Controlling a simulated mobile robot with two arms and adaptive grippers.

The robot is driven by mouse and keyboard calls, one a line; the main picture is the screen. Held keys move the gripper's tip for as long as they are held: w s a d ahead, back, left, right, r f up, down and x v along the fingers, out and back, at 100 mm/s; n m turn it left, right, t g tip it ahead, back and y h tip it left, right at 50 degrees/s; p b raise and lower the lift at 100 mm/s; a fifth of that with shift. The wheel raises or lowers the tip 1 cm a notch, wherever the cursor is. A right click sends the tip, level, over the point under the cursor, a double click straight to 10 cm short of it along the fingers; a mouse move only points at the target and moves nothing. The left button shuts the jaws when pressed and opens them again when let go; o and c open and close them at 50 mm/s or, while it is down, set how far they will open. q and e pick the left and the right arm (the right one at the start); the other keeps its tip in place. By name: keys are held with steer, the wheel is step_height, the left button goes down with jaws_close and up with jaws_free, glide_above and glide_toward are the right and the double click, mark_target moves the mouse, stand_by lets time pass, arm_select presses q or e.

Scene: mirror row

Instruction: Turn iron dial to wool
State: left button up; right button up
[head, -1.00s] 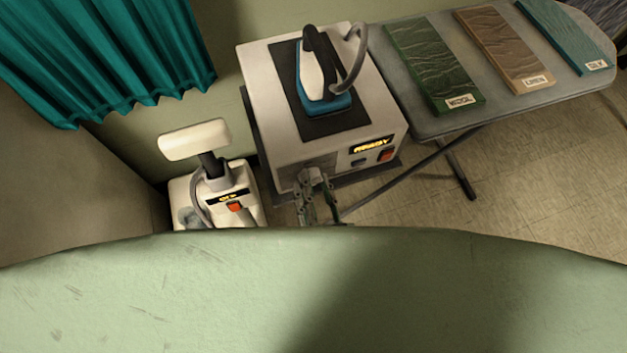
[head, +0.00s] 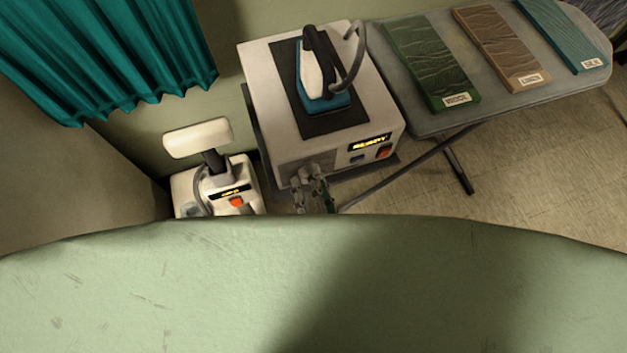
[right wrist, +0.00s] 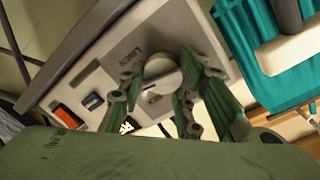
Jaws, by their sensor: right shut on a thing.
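The iron dial (right wrist: 162,82) is a pale round knob on the front panel of the iron station (head: 265,75). My right gripper (head: 310,179) is at that panel, and its fingers are shut on the dial from both sides in the right wrist view. A label (right wrist: 128,56) that seems to read LINEN is beside the dial. The fingers hide the other labels, and I cannot tell the dial's exact setting. The iron (head: 322,75) rests on the dark mat on top. My left gripper is not in view.
A lit READY display (head: 370,143) and a red switch (head: 384,153) are right of the dial. The ironing board (head: 430,127) holds the wool (head: 430,60), linen and silk samples. A white steamer (head: 215,185) stands at left. Teal curtain (head: 110,50) hangs behind.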

steer(key=shift+d+f, duration=0.2)
steer(key=shift+f, duration=0.05)
steer(key=o, duration=1)
steer(key=shift+w, duration=0.1)
steer(key=shift+o, duration=0.2)
steer(key=v, duration=1.2)
steer(key=shift+r, duration=0.1)
